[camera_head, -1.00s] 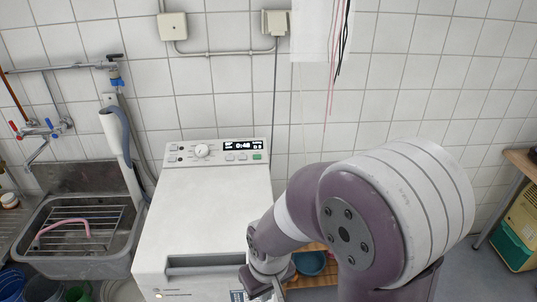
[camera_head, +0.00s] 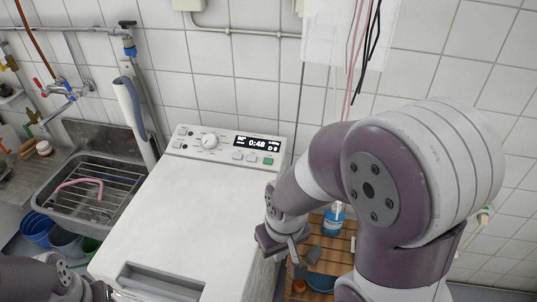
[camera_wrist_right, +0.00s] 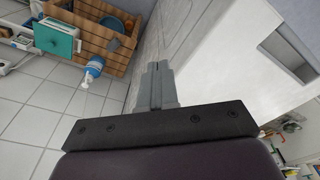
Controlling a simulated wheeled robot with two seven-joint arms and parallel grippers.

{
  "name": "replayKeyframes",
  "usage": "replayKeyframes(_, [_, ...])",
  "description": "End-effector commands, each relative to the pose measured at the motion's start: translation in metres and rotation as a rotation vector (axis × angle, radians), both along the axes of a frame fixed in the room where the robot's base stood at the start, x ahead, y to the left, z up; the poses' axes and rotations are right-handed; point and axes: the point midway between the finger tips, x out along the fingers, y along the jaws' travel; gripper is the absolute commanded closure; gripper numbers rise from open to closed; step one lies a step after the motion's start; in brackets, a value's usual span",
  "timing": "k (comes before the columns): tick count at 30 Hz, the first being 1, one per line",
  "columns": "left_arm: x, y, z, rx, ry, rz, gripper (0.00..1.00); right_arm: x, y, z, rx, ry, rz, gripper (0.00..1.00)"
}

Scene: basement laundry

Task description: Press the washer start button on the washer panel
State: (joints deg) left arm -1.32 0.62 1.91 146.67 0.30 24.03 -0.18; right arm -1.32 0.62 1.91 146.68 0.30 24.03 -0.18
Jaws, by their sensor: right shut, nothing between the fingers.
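The white washer (camera_head: 170,225) stands in the middle of the head view. Its panel (camera_head: 187,146) at the back has a round dial (camera_head: 209,142), a lit display (camera_head: 256,144) reading 0:48, several grey buttons and one green button (camera_head: 268,161) at the right end. My right gripper (camera_head: 291,254) is beside the washer's right side, in front of the panel and apart from it. In the right wrist view its fingers (camera_wrist_right: 158,84) are shut and empty. My left gripper (camera_head: 102,292) is at the bottom left edge, partly cut off; its fingers are unclear.
A metal sink (camera_head: 85,192) with a rack and pink hose stands left of the washer. A slatted wooden shelf (camera_head: 328,252) with a blue bottle (camera_head: 333,220) is to the right, also seen in the wrist view (camera_wrist_right: 88,38). Cables hang from the wall above.

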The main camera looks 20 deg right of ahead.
Motion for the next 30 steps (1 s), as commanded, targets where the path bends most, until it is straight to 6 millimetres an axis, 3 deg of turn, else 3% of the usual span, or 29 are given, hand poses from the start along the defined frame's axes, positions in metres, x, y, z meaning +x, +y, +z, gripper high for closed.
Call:
replayKeyframes(3, [0.0,0.0,0.0,0.0,0.0,0.0,0.54,0.0,0.0,0.0,0.0,0.0,0.0,1.0])
replayKeyframes(6, [0.0,0.0,0.002,0.0,0.0,0.0,0.22,0.005,0.001,0.001,0.007,-0.012,-0.029,1.0])
replayKeyframes(8, [0.0,0.0,0.004,0.0,0.0,0.0,0.21,0.016,0.002,0.003,0.022,-0.035,-0.092,1.0])
replayKeyframes(11, [0.0,0.0,0.012,0.0,0.0,0.0,0.21,0.052,0.004,0.008,0.08,-0.116,-0.315,1.0])
replayKeyframes(14, [0.0,0.0,0.022,0.0,0.0,0.0,0.21,0.105,0.002,0.014,0.183,-0.234,-0.645,1.0])
replayKeyframes(21, [0.0,0.0,0.046,0.0,0.0,0.0,0.21,0.229,-0.031,0.027,0.588,-0.537,-1.539,1.0])
replayKeyframes(25, [0.0,0.0,0.057,0.0,0.0,0.0,0.21,0.274,-0.062,0.032,0.879,-0.687,-1.959,1.0])
replayKeyframes(30, [0.0,0.0,0.064,0.0,0.0,0.0,0.21,0.3,-0.094,0.035,1.2,-0.819,-2.273,1.0])
